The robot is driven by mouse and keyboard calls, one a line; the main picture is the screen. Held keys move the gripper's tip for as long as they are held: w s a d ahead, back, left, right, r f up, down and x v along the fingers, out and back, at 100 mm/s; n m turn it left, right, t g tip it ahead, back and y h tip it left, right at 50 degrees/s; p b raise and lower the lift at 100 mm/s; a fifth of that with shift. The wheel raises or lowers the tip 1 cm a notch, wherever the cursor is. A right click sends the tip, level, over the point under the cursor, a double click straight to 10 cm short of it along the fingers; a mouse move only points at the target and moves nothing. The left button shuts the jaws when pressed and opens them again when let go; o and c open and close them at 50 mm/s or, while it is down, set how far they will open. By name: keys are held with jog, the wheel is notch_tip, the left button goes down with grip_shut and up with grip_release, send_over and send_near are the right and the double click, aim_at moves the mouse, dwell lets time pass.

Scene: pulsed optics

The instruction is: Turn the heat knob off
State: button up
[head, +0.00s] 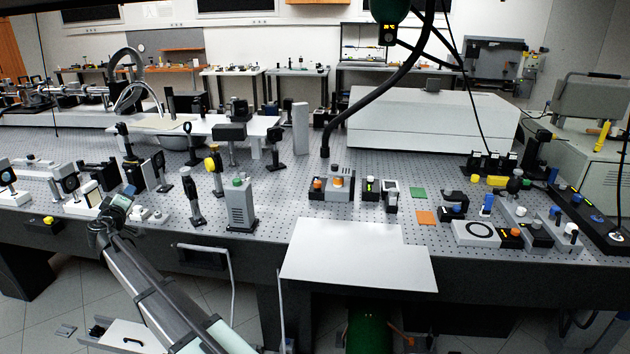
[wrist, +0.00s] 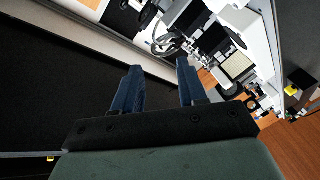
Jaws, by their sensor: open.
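No part is clearly marked as the heat knob, so I cannot tell which it is. A flat white unit with a dark ring on top (head: 475,232) sits at the right front of the optical table (head: 265,185). A small orange knob shows beside that unit. A low box with orange tops (head: 332,184) stands near the middle, under a black hose. My gripper (wrist: 160,85) shows two blue fingers, apart and with nothing between them. In the head view my arm reaches to the table's left front edge, far from these units.
Posts and optic mounts crowd the table's left front, close to my arm. A grey vented box (head: 240,205) stands right of them. A white board (head: 358,256) juts out at the table's front. A large white housing (head: 430,120) fills the back right.

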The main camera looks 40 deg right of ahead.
jog(key=s+d+r+m+g+h, duration=0.25)
jog(key=d+r, duration=0.25)
jog(key=d, duration=0.3)
jog(key=s+d+r+m+g+h, duration=0.1)
jog(key=d+r+m+g+h, duration=0.2)
jog(key=d, duration=0.6)
jog(key=s+d+r+m+g+h, duration=0.2)
jog(key=d+r+m, duration=0.1)
jog(key=d+r, duration=0.4)
jog(key=m+g+y, duration=0.6)
jog(key=m+y, duration=0.3)
jog(key=y, duration=0.2)
send_near(318, 182)
jog(key=shift+h, duration=0.25)
jog(key=x, duration=0.8)
jog(key=shift+w+a+f, duration=0.15)
jog(key=shift+f, duration=0.15)
jog(key=shift+n, duration=0.25)
grip_shut()
